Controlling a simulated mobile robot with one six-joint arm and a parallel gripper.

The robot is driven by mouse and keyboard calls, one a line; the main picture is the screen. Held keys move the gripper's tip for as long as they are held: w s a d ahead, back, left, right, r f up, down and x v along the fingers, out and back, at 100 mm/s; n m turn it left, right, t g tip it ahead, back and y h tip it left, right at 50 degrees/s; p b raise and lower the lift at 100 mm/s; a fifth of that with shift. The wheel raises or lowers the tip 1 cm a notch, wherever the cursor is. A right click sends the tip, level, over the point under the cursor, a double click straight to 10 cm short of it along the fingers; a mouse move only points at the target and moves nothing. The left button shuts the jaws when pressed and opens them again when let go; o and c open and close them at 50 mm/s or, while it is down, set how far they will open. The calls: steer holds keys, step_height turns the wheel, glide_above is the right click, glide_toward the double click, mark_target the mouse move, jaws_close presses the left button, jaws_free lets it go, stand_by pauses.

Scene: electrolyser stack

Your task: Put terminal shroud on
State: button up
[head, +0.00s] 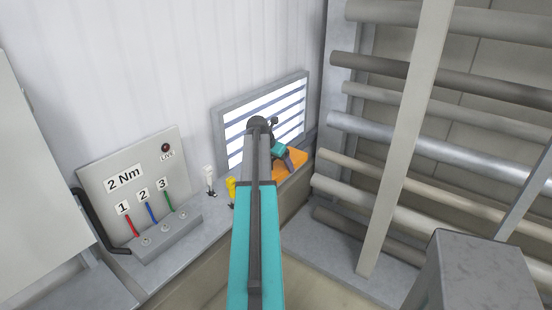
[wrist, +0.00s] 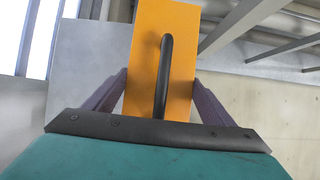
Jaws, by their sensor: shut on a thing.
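An orange shroud (head: 292,166) with a black bar handle (wrist: 164,78) is at the far end of the bench, in front of a bright louvred panel. In the wrist view the orange shroud (wrist: 182,45) lies between the two purple fingers. My gripper (wrist: 160,88) is shut on it; the exact finger contact is partly hidden by the gripper body. Whether the shroud touches the bench cannot be told. The terminal block (head: 170,240), with red, blue and green leads numbered 1 to 3, stands at the left, uncovered, apart from the gripper.
A grey panel (head: 103,184) behind the block reads "2 Nm" and has a dark red lamp marked LIVE (head: 166,148). A white item (head: 209,176) and a yellow item (head: 231,187) stand on the bench between block and shroud. Pipes and an upright post (head: 409,130) fill the right.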

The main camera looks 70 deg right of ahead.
mark_target(281, 175)
steer(key=s+a+p, duration=0.1)
steer(key=a, duration=0.2)
steer(key=s+a+r+m+p, duration=0.1)
steer(key=a+p, duration=0.1)
steer(key=s+a+m+g+p, duration=0.1)
steer(key=a, duration=0.2)
steer(key=shift+s+a+r+y+p, duration=0.15)
steer(key=shift+s+a+y+p, duration=0.15)
steer(key=shift+s, duration=0.1)
steer(key=shift+s+a+m, duration=0.35)
steer(key=shift+m, duration=0.25)
